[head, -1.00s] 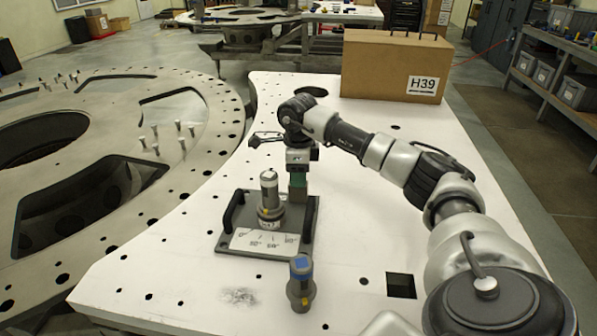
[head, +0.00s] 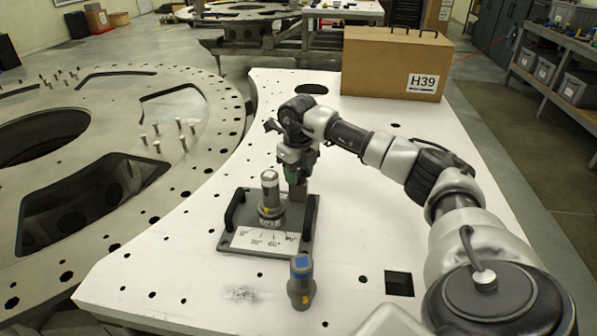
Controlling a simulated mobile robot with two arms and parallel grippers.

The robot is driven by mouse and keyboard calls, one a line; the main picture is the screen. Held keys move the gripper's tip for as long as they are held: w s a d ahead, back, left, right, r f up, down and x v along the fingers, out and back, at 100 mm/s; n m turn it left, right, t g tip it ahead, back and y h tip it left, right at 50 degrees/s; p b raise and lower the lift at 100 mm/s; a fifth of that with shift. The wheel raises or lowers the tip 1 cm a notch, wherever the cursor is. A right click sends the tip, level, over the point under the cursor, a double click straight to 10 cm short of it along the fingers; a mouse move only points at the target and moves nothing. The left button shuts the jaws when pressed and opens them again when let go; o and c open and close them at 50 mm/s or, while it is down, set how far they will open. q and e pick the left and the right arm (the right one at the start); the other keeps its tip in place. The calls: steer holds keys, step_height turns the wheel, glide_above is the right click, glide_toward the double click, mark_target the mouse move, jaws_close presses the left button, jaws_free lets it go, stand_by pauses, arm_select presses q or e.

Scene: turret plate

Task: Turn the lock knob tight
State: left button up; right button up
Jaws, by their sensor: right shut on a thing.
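A dark square turret plate (head: 262,247) with two black handles lies on the white table. A grey cylinder (head: 270,190) with a pale top and a yellow mark stands upright on it, behind a white angle scale (head: 265,239). My right gripper (head: 299,188) points down at the plate's back right corner, just right of the cylinder. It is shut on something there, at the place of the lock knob. The knob itself is mostly hidden by the fingers, and I cannot tell how tight it is. My left gripper is not in view.
A second grey cylinder (head: 301,284) with a blue top stands on the table in front of the plate. A cardboard box (head: 375,65) marked H39 stands at the back. A large metal ring (head: 205,150) lies to the left. The table has several holes.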

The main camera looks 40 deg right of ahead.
mark_target(299, 173)
steer(key=shift+r+m, duration=0.15)
steer(key=shift+m, duration=0.35)
steer(key=o, duration=0.9)
step_height(299, 173, up, 11)
steer(key=shift+f+b, duration=0.15)
steer(key=shift+b, duration=0.75)
